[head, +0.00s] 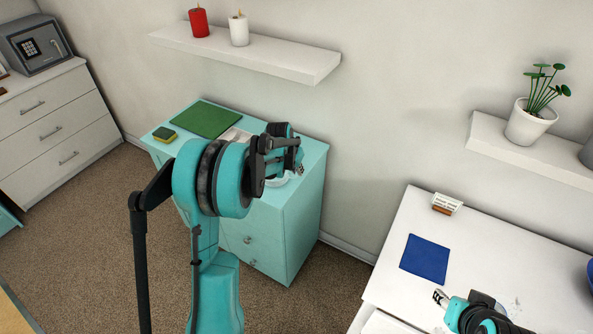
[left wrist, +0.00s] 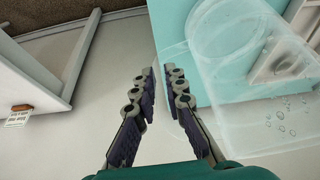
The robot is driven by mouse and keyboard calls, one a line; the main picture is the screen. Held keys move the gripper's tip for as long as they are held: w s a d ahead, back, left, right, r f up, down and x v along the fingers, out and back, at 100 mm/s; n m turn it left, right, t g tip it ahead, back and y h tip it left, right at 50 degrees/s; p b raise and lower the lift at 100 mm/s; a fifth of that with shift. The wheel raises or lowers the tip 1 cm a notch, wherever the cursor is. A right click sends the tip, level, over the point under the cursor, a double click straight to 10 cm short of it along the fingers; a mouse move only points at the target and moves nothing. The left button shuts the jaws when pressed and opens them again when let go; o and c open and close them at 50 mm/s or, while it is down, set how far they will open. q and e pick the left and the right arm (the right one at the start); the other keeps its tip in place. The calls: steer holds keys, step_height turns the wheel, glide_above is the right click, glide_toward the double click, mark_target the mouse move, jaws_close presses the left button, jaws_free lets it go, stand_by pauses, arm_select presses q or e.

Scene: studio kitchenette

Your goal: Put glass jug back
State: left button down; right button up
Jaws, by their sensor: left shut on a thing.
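The glass jug (left wrist: 255,95) is clear and fills the right side of the left wrist view, with a round outline and drop-like marks on it. In the head view only a pale part of it (head: 284,181) shows below my left gripper (head: 292,156), above the teal cabinet (head: 305,190). In the left wrist view my left gripper's fingers (left wrist: 162,90) are closed on the jug at its left side; the held part is hardly visible between them. I cannot tell whether the jug touches the cabinet top. My right gripper (head: 440,297) is over the white counter, its jaws too small to read.
On the cabinet lie a green mat (head: 206,119) and a sponge (head: 164,134). A shelf (head: 260,54) with red and white candles hangs above. The white counter (head: 385,270) holds a blue mat (head: 425,259) and a small brown-and-white item (head: 446,204). A plant shelf (head: 540,155) is above it.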

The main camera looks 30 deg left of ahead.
arm_select(q)
steer(key=shift+f, duration=0.1)
steer(key=c, duration=1.6)
jaws_free()
